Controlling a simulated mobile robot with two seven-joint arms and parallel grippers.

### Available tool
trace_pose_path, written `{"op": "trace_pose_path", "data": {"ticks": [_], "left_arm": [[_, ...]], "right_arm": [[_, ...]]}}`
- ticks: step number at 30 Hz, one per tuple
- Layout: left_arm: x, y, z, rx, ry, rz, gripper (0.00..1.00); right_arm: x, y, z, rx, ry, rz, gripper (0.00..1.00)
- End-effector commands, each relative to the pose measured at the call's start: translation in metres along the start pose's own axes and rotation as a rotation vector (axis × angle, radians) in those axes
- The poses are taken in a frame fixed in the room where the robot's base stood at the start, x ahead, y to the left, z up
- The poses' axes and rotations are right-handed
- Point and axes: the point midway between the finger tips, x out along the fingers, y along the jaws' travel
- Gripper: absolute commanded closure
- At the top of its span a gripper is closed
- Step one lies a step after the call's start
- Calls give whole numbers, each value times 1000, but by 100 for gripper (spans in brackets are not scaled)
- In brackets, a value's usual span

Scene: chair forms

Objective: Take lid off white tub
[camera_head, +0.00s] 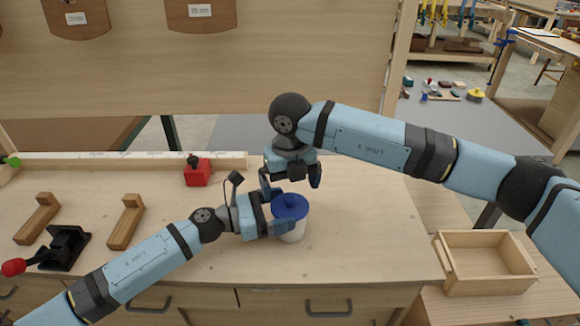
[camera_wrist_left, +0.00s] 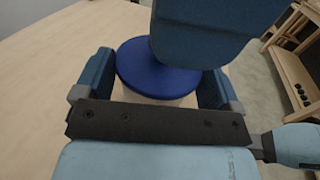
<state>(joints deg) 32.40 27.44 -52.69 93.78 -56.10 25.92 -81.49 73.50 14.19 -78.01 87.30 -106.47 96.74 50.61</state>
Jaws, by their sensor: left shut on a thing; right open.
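The white tub (camera_head: 295,233) stands upright on the wooden workbench (camera_head: 350,255), with a round blue lid (camera_head: 291,207) with a knob on top of it. My left gripper (camera_head: 281,211) comes in from the left, low at the tub, and is shut on the tub's sides below the lid. In the left wrist view the lid (camera_wrist_left: 140,72) lies between the two fingers, partly hidden by my right gripper. My right gripper (camera_head: 290,184) is open just above the lid, pointing down, its fingers apart and apparently not touching the knob.
A red block-like tool (camera_head: 197,172) stands at the back left. Two wooden pieces (camera_head: 127,222) and a black clamp with a red handle (camera_head: 62,250) lie at the left. An empty wooden box (camera_head: 486,262) stands at the right. The bench right of the tub is clear.

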Motion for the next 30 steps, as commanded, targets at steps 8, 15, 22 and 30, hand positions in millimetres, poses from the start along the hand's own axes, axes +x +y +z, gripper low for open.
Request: {"op": "trace_pose_path", "data": {"ticks": [8,15,22,30], "left_arm": [[0,0,0,0,0,0,54],[0,0,0,0,0,0,54],[0,0,0,0,0,0,54],[0,0,0,0,0,0,54]], "right_arm": [[41,0,0,-1,2,0,0],[51,0,0,-1,0,0,0],[51,0,0,-1,0,0,7],[50,0,0,-1,0,0,38]]}}
